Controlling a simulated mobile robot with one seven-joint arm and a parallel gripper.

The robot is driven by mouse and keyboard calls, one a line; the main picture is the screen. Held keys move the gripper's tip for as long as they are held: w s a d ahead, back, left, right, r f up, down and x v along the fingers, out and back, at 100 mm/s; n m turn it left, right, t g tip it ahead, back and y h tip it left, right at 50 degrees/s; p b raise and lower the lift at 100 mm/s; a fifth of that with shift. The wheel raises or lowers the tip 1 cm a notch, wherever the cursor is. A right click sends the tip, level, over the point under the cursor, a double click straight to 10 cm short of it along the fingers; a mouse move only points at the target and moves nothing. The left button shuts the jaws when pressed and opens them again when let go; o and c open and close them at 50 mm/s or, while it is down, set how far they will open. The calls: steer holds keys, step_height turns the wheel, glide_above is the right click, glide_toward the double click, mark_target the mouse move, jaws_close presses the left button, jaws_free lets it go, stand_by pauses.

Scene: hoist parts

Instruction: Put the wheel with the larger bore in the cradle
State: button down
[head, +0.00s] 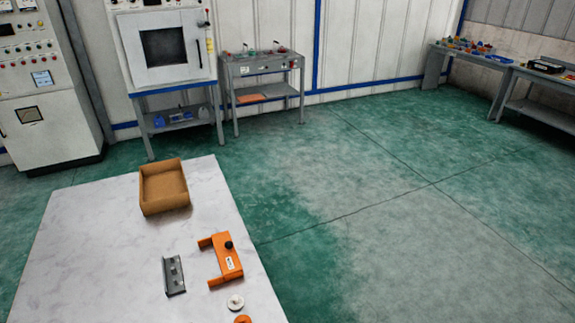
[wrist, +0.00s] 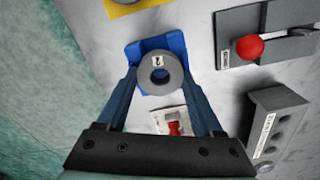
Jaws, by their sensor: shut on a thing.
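In the wrist view a dark grey wheel (wrist: 160,90) with a round bore and a small white tag sits between the fingers of my gripper (wrist: 160,76). The gripper is shut on it. A bright blue part (wrist: 149,46) shows behind the wheel; I cannot tell whether they touch or whether it is the cradle. In the head view a white wheel (head: 235,302) lies flat near the table's front, and an orange wheel (head: 243,320) is cut off by the bottom edge. My gripper is not in the head view. I cannot compare the bores.
The wrist view shows a grey fixture with a red knob (wrist: 250,47), a grey block with holes (wrist: 275,125), a small red switch (wrist: 174,128) and a yellow piece (wrist: 125,7). On the head-view table (head: 85,240) stand a cardboard box (head: 163,205), an orange bracket (head: 228,262) and a grey rail (head: 174,275).

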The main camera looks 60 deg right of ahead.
steer(key=shift+s+f, duration=0.1)
steer(key=shift+f, duration=0.15)
steer(key=shift+c, duration=0.2)
jaws_free()
steer(key=shift+a, duration=0.1)
steer(key=shift+o, duration=0.2)
steer(key=shift+f, duration=0.1)
steer(key=shift+s, duration=0.25)
steer(key=shift+w+d+r+p, duration=0.1)
steer(key=shift+d+r+p, duration=0.05)
steer(key=shift+r+p, duration=0.5)
steer(key=shift+w+d+r+p, duration=0.1)
steer(key=shift+r+p, duration=0.45)
steer(key=shift+p, duration=0.05)
steer(key=shift+w+a+r+p, duration=0.1)
steer(key=shift+a+r+p, duration=0.05)
steer(key=shift+r+p, duration=0.8)
step_height(320, 180, up, 3)
steer(key=p, duration=0.3)
